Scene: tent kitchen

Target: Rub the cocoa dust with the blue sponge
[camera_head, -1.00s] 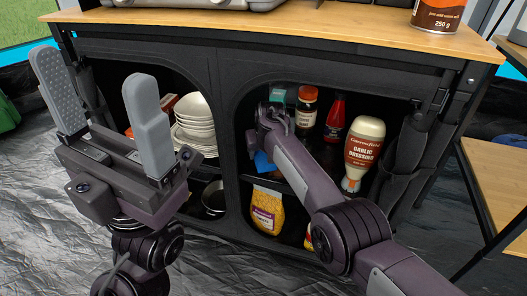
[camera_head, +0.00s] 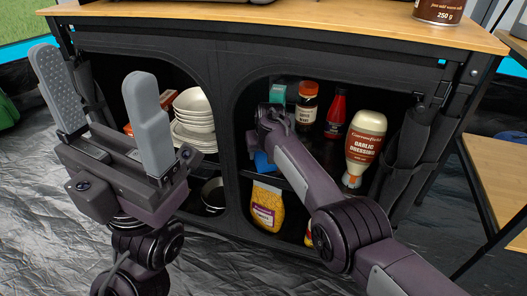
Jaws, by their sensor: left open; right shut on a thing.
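My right gripper (camera_head: 268,130) reaches into the right opening of the black cabinet, at its upper shelf. It is shut on the blue sponge (camera_head: 263,163), of which only a small blue part shows below the wrist. The fingers are mostly hidden by my own wrist. My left gripper (camera_head: 110,95) is open and empty, held up in front of the cabinet's left side. I cannot make out any cocoa dust; the shelf around the sponge is dark and partly covered by my arm.
On the upper shelf, right of my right arm, stand a spice jar (camera_head: 307,104), a red bottle (camera_head: 336,114) and a garlic dressing bottle (camera_head: 364,146). A yellow bag (camera_head: 266,206) is below. The wooden top (camera_head: 290,14) overhangs.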

